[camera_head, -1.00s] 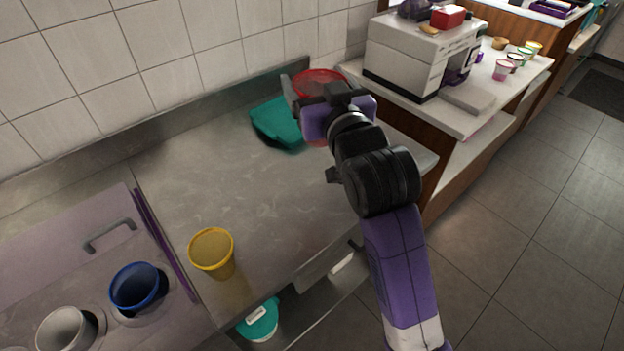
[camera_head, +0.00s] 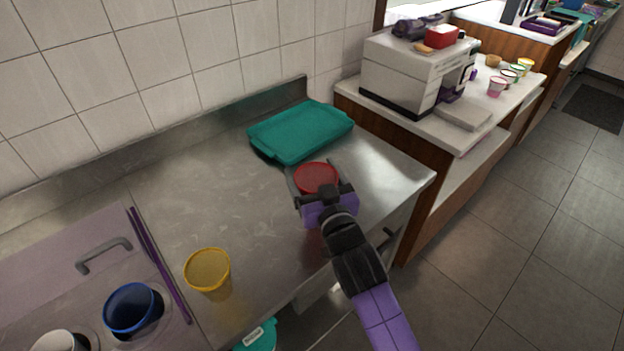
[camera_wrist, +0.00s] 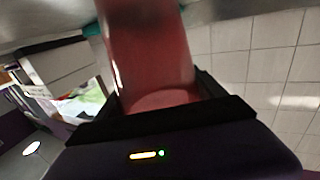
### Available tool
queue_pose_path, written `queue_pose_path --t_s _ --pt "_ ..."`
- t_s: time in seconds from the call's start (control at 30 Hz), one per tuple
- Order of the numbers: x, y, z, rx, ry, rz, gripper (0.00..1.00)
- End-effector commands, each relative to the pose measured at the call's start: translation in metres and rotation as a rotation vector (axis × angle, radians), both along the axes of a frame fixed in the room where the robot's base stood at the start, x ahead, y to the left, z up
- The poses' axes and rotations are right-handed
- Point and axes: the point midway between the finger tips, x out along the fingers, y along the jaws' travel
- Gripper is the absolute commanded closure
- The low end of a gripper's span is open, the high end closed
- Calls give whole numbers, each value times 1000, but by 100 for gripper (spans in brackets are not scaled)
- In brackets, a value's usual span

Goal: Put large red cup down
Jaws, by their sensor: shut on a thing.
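The large red cup (camera_head: 316,177) is between the fingers of my gripper (camera_head: 317,182) in the head view. My gripper is shut on it, over the steel counter (camera_head: 200,180) just in front of the teal tray. In the wrist view the red cup (camera_wrist: 150,60) fills the middle between the dark fingers. The cup's lower part is hidden by the gripper in the head view, so I cannot tell whether its base touches the counter.
A teal tray (camera_head: 300,132) lies behind the cup. A yellow cup (camera_head: 208,270) stands at the counter's front left. A blue cup (camera_head: 132,307) sits in a hole at the far left. A white machine (camera_head: 410,75) stands on the side counter. The counter's middle is clear.

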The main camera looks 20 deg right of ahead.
Motion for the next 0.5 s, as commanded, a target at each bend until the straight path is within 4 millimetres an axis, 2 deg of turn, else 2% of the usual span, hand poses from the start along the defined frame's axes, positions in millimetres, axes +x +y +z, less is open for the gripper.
queue_pose_path --t_s 0.03,0.13,0.5 --pt "0 0 -10 -1 3 -1 79" --pt "0 0 -20 -1 2 0 79" --pt "0 0 -24 0 0 0 79"
